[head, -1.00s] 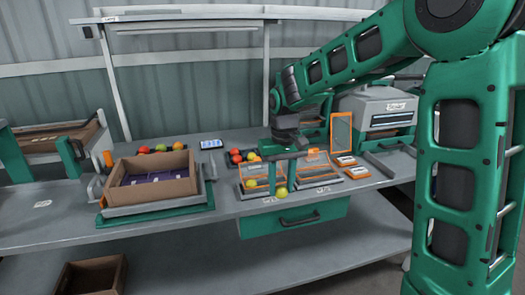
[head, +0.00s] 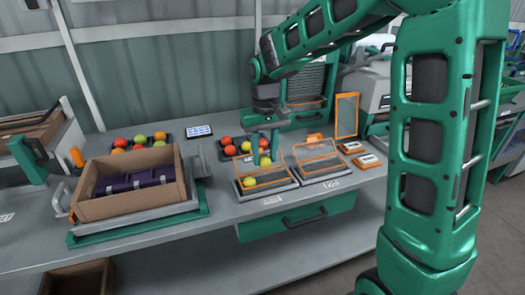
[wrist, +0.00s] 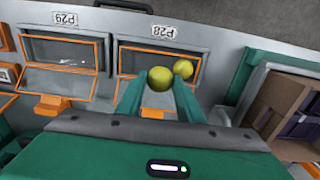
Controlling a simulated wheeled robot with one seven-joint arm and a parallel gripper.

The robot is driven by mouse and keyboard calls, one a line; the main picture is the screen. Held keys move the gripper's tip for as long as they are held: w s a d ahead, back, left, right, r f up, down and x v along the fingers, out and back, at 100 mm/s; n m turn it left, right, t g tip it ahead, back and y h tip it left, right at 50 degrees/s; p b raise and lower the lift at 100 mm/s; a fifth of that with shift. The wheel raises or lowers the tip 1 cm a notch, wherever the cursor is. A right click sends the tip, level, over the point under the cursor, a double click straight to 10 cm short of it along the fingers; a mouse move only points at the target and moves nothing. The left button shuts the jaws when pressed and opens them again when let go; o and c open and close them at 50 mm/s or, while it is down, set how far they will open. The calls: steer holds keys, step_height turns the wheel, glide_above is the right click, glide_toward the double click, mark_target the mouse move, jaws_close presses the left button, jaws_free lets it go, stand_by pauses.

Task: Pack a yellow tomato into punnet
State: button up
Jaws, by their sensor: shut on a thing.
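My gripper (head: 264,153) is shut on a yellow tomato (head: 265,161); the wrist view shows this tomato (wrist: 160,78) between the two green fingers (wrist: 158,98). It is held above the back part of the left punnet (head: 283,187), an orange-edged clear box labelled P28 in the wrist view (wrist: 118,60). A second yellow tomato (head: 249,182) lies inside this punnet at its left; it also shows in the wrist view (wrist: 183,68). The right punnet (head: 322,172), labelled P29, looks empty, and its raised clear lid stands behind it.
A dark tray (head: 222,157) of red, orange and yellow tomatoes stands just behind my gripper. Another tomato tray (head: 110,147) is at back left. A cardboard box (head: 128,205) with purple contents stands left. A phone-like device (head: 199,131) lies between the trays.

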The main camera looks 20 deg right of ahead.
steer(key=shift+f, duration=2.6)
steer(key=shift+s, duration=0.15)
steer(key=o, duration=0.8)
steer(key=shift+c, duration=1.4)
steer(key=shift+r, duration=0.1)
steer(key=shift+r, duration=2.9)
